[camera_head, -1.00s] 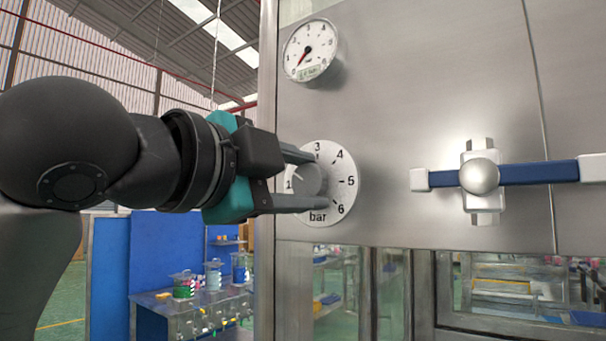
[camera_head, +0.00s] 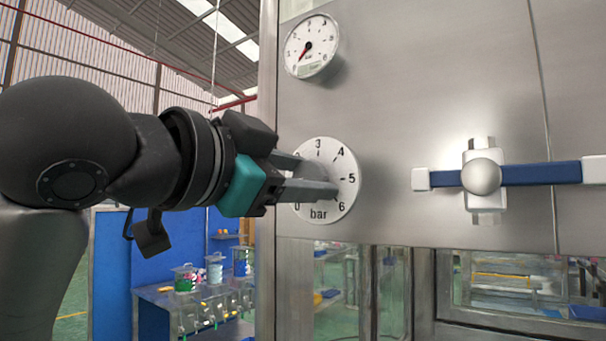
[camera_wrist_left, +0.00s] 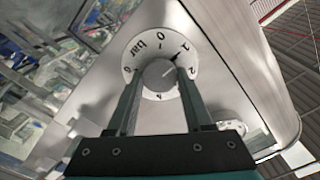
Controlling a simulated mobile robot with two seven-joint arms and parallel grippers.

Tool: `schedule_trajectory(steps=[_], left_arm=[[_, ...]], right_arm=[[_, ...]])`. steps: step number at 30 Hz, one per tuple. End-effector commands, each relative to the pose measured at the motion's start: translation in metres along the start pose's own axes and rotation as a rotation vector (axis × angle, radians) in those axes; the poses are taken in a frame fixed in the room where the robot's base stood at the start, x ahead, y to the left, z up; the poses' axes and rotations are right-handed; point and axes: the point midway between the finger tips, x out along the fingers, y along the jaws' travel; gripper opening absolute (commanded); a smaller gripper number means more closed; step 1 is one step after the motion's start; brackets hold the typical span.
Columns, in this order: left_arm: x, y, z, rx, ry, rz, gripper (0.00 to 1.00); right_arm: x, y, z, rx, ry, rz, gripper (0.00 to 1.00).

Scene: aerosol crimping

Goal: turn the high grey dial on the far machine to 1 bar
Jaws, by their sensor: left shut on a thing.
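The grey dial knob (camera_wrist_left: 158,74) sits on a round white scale plate (camera_head: 346,165) marked in bar on the far machine's steel front. My left gripper (camera_head: 312,176) is shut on the knob, one finger on each side. The left wrist view shows both fingers reaching to the knob. My right gripper is out of view.
A round pressure gauge (camera_head: 311,47) with a red needle near the low end is above the dial. A blue bar handle (camera_head: 540,173) with white ends is to the right. A workbench (camera_head: 190,293) with containers stands behind at lower left.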

Motion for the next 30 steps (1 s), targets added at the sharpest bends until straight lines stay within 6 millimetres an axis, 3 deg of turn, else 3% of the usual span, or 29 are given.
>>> schedule_trajectory(steps=[11, 12, 20, 30], left_arm=[[0.0003, 0.0006, 0.0010, -0.004, -0.003, 0.002, 0.00], [0.0003, 0.0006, 0.0010, -0.004, -0.003, 0.002, 0.53], [0.0002, 0.0003, 0.0005, -0.003, -0.002, 0.001, 0.81], [-0.0002, 0.0001, 0.0001, -0.003, 0.000, 0.000, 0.81]], right_arm=[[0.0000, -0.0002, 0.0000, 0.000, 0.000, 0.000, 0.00], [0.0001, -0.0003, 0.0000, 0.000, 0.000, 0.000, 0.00], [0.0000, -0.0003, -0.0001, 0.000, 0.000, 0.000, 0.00], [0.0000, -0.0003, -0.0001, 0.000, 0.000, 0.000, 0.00]])
